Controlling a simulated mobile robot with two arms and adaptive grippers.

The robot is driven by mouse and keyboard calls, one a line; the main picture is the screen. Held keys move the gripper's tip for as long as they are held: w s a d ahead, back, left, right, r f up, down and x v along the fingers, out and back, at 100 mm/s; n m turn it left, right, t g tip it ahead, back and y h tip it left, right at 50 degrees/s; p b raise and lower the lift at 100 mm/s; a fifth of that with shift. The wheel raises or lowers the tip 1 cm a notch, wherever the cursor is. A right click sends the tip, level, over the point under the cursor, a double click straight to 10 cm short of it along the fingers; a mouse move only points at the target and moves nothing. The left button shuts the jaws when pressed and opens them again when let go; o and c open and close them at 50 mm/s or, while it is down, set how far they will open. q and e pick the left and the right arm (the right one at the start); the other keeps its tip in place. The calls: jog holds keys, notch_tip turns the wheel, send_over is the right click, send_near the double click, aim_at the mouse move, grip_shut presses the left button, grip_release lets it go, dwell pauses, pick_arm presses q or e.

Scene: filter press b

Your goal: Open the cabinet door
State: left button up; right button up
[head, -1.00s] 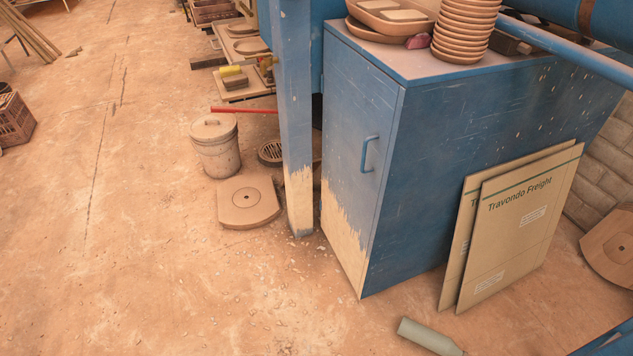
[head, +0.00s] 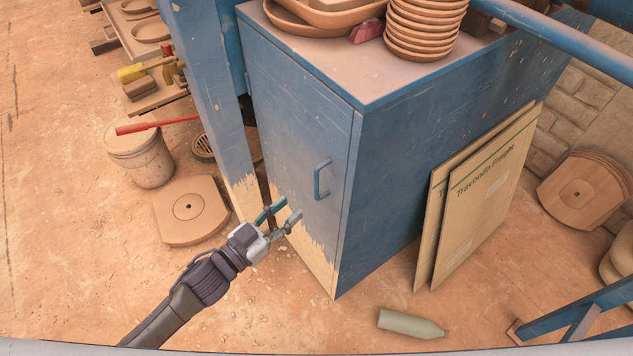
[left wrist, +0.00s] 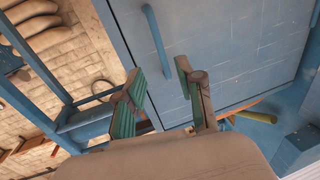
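The blue cabinet (head: 430,150) stands at the right of the head view. Its narrow front door (head: 290,130) looks closed, with paint worn off near the floor. The door has a blue bar handle (head: 321,180) near its right edge. The door (left wrist: 220,50) and the handle (left wrist: 157,42) also show in the left wrist view. My left gripper (head: 281,212) is open and empty. It is in front of the door, lower and left of the handle, and apart from it. In the left wrist view its green-padded fingers (left wrist: 165,85) are spread below the handle. My right gripper is not seen.
A blue post (head: 212,90) stands left of the door. A lidded bucket (head: 145,160) and a round-centred plate (head: 190,210) are on the floor beyond it. Cardboard sheets (head: 485,195) lean on the cabinet's side. A bottle (head: 410,324) lies on the floor. Stacked dishes (head: 425,25) stand on top.

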aim_at(316, 196)
pick_arm(q)
jog(key=x, duration=1)
jog(key=shift+p, duration=0.4)
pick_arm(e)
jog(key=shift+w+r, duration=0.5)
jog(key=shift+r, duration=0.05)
pick_arm(q)
jog(key=shift+a, duration=0.1)
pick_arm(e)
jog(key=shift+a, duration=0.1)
pick_arm(q)
grip_shut()
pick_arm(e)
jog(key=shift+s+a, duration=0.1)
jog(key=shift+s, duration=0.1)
